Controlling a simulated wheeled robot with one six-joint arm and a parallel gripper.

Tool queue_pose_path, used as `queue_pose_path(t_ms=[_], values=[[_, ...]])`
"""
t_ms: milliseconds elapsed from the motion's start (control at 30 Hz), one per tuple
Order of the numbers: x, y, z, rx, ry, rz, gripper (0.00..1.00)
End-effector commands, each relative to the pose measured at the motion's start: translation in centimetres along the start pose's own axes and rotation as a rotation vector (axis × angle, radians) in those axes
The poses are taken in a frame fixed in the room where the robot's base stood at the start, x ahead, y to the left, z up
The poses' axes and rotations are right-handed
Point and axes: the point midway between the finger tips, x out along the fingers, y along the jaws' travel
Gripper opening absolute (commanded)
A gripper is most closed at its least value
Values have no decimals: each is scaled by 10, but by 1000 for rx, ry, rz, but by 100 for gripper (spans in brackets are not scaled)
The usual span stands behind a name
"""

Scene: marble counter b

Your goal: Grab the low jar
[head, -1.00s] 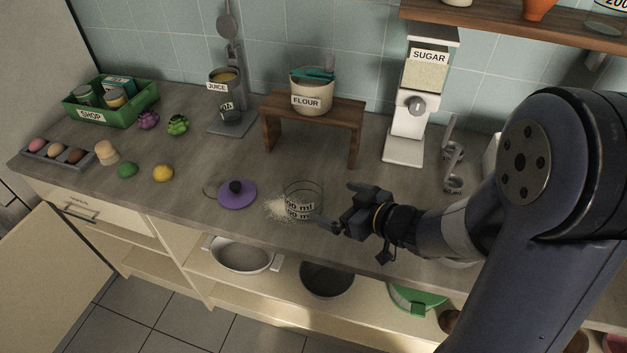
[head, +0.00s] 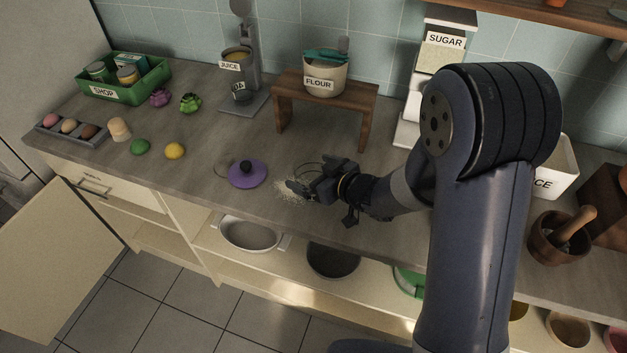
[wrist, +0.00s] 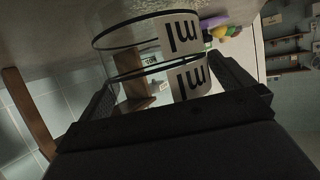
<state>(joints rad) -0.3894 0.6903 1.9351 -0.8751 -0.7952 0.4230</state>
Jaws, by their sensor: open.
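The low jar is clear glass with dark rim lines and white labels reading "ml". In the wrist view the jar (wrist: 150,48) stands between the two fingers of my gripper (wrist: 163,88), and the "ml" label shows twice. The fingers are open, one on each side; I cannot tell whether either touches the glass. In the head view my gripper (head: 300,190) is low over the counter and hides most of the jar; only part of its rim (head: 308,164) shows behind the gripper.
A wooden stand (head: 367,105) with a flour pot (head: 325,75) is behind. A green crate (head: 150,82) stands far left.

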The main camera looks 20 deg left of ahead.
Motion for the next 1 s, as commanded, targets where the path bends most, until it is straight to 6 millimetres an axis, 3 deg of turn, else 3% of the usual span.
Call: queue_pose_path(t_ms=[233, 767, 1000], values=[[1, 0, 0, 0, 0, 1, 98], [1, 0, 0, 0, 0, 1, 56], [0, 0, -2, -1, 2, 1, 56]])
